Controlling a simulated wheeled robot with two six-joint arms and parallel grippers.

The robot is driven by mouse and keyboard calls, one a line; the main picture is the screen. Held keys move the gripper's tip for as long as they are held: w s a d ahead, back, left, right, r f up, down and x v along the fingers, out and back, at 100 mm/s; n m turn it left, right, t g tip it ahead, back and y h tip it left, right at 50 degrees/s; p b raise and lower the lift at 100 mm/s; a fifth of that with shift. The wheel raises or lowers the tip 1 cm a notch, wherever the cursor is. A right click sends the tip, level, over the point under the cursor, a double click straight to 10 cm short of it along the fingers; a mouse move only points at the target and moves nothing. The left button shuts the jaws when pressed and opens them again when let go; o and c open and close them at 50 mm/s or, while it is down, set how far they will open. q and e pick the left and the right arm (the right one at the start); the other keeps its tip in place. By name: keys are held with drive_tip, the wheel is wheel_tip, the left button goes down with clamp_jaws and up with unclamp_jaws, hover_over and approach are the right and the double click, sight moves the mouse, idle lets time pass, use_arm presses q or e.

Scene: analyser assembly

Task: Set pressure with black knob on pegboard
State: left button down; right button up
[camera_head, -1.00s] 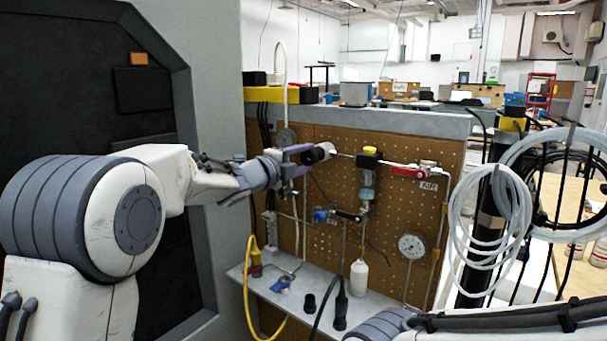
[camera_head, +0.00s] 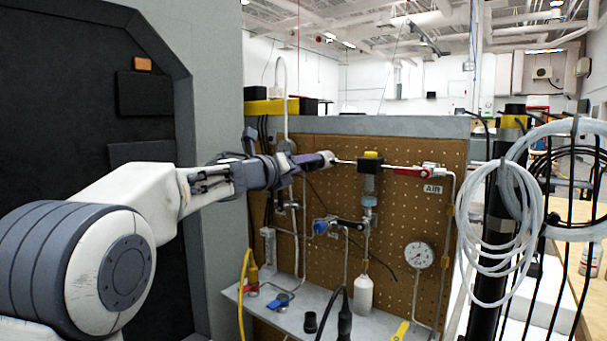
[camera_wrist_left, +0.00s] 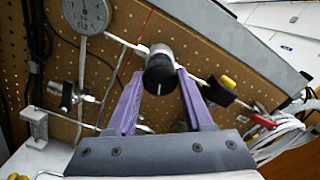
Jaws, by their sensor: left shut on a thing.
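The black knob (camera_wrist_left: 160,72) sits on a silver regulator body on the brown pegboard (camera_wrist_left: 185,45); a thin white mark shows on its face. My left gripper (camera_wrist_left: 161,80) is shut on the knob, with a purple finger at either side in the left wrist view. In the head view, my left gripper (camera_head: 326,159) reaches in from the left to the upper pegboard and largely hides the knob. A round gauge (camera_wrist_left: 87,15) hangs left of the knob in the wrist view. My right gripper is not in view.
A red valve handle (camera_head: 408,172) and a yellow-topped filter (camera_head: 371,164) are right of the gripper. A lower gauge (camera_head: 419,255) is on the board. A grey shelf (camera_head: 290,312) below holds fittings. Coiled white tubing (camera_head: 500,235) hangs at right.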

use_arm(q)
drive_tip(key=shift+f+m+b, duration=0.15)
drive_tip(key=shift+m+b, duration=0.55)
drive_tip(key=shift+m, duration=0.9)
drive_tip(key=shift+c, duration=1.5)
unclamp_jaws()
drive_tip(key=b+v, duration=0.2)
drive_tip(key=v, duration=0.8)
drive_tip(key=shift+s, duration=0.15)
drive_tip(key=shift+a, duration=0.1)
